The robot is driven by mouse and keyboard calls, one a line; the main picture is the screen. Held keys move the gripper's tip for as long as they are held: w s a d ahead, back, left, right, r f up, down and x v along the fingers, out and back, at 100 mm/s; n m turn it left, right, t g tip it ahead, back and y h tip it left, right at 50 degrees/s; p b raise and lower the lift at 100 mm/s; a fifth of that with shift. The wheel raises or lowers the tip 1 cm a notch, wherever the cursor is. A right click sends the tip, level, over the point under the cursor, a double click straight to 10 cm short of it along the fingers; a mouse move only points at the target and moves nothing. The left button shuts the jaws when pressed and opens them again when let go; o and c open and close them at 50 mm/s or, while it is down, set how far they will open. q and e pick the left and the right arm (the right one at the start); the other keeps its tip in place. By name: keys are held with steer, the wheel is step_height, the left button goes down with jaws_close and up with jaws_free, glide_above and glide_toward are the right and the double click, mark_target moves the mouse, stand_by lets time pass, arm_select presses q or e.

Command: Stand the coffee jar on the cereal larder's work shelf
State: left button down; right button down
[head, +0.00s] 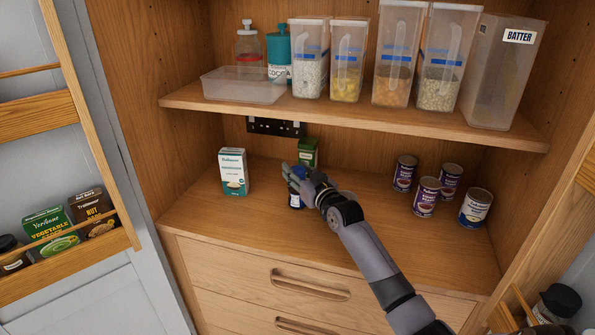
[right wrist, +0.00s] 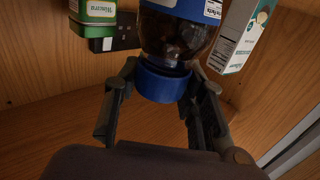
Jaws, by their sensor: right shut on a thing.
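The coffee jar (head: 297,201) has dark contents, a blue label and a blue lid; it is over the middle of the larder's work shelf (head: 345,232). It looks upright, on or just above the wood; I cannot tell whether its base touches. My right gripper (head: 305,178) is over its top and hides part of it. In the right wrist view, the fingers of my right gripper (right wrist: 163,88) close on both sides of the blue lid of the jar (right wrist: 176,35). My left gripper is not in view.
A green tin (head: 307,152) stands close behind the jar. A white carton (head: 233,172) is to the left, several cans (head: 427,196) to the right. The upper shelf (head: 350,118) with tall containers overhangs the back. Door racks (head: 75,253) flank the larder. The front shelf is clear.

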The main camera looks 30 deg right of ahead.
steer(key=c, duration=1.4)
jaws_free()
steer(key=shift+f, duration=0.1)
steer(key=shift+c, duration=0.2)
steer(key=o, duration=0.4)
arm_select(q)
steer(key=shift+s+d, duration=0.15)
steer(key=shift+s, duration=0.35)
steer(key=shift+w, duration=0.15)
arm_select(e)
steer(key=shift+s, duration=0.35)
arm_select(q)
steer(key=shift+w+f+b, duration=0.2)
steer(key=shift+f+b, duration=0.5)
arm_select(e)
steer(key=s+a, duration=0.1)
steer(key=s, duration=1)
steer(key=shift+s, duration=0.15)
